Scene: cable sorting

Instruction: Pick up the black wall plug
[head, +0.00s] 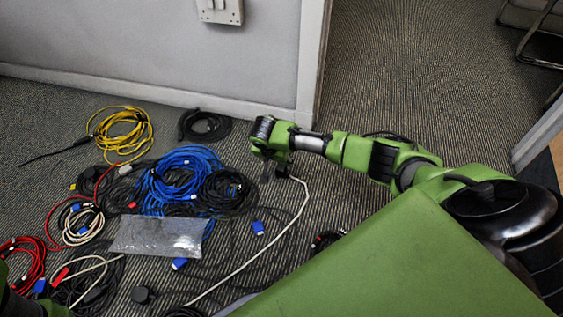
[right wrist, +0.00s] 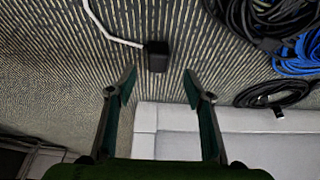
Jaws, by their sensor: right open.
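The black wall plug (right wrist: 156,57) is a small dark block on the carpet at the end of a white cable (right wrist: 112,37). In the right wrist view it lies ahead of my right gripper (right wrist: 158,84), between the lines of the two spread fingers and apart from them. My right gripper is open and empty. In the head view my right gripper (head: 275,171) points down at the upper end of the white cable (head: 304,196), and it largely hides the plug. My left gripper does not show; only a bit of green arm is at the lower left.
Blue coiled cable (head: 178,177), a black coil (head: 226,190) and a clear plastic bag (head: 157,236) lie to the left. A small black coil (head: 204,126) lies by the wall (head: 150,45). Carpet right of the white cable is mostly clear.

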